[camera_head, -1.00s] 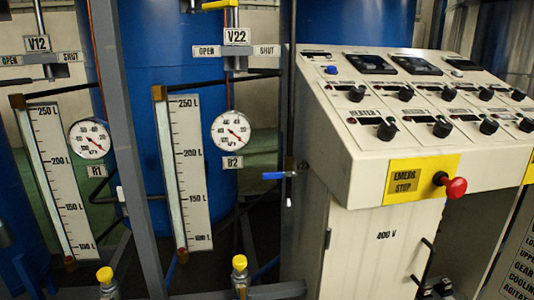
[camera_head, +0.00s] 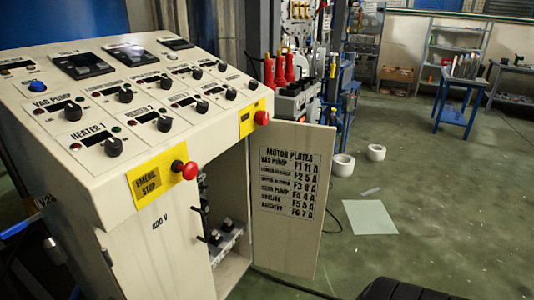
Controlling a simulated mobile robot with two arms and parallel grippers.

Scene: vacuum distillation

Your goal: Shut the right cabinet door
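The right cabinet door (camera_head: 290,240) stands wide open, swung out to the right of the control console. Its inner face shows, with a printed "MOTOR PLATES" list. The cabinet opening (camera_head: 225,190) is dark, with some parts and a shelf visible inside. The left cabinet door (camera_head: 165,260), marked with a voltage label, looks closed. The console (camera_head: 150,100) carries dials, displays and two red emergency buttons on yellow plates. Neither of my grippers is in view.
A black rounded object (camera_head: 405,290) shows at the bottom edge, right of the door. White rolls (camera_head: 343,165) and a pale sheet (camera_head: 369,217) lie on the green floor. A blue stand (camera_head: 455,110) and shelves are farther back. The floor at right is mostly open.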

